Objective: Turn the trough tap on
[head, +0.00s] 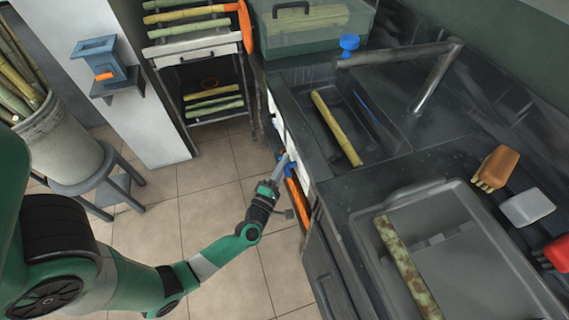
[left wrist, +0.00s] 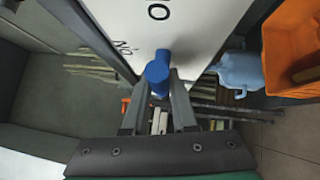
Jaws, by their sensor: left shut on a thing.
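A blue knob (left wrist: 157,72) sits on a white panel (left wrist: 185,25) with black lettering, seen upside down in the left wrist view. My left gripper (left wrist: 158,98) is shut on this blue knob, a finger on each side. In the head view my left gripper (head: 281,170) is at the front face of the dark counter, where the blue of the knob (head: 291,168) shows in part. A metal faucet (head: 400,54) with a blue handle (head: 349,43) stands over the trough (head: 330,92) at the back. My right gripper is not in view.
A yellow-green cane (head: 336,127) lies in the trough. A grey tray (head: 460,255) with a mottled cane, a brush (head: 497,167) and a white block are on the counter. An orange crate (left wrist: 292,45) and light-blue jug (left wrist: 240,70) are near the panel.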

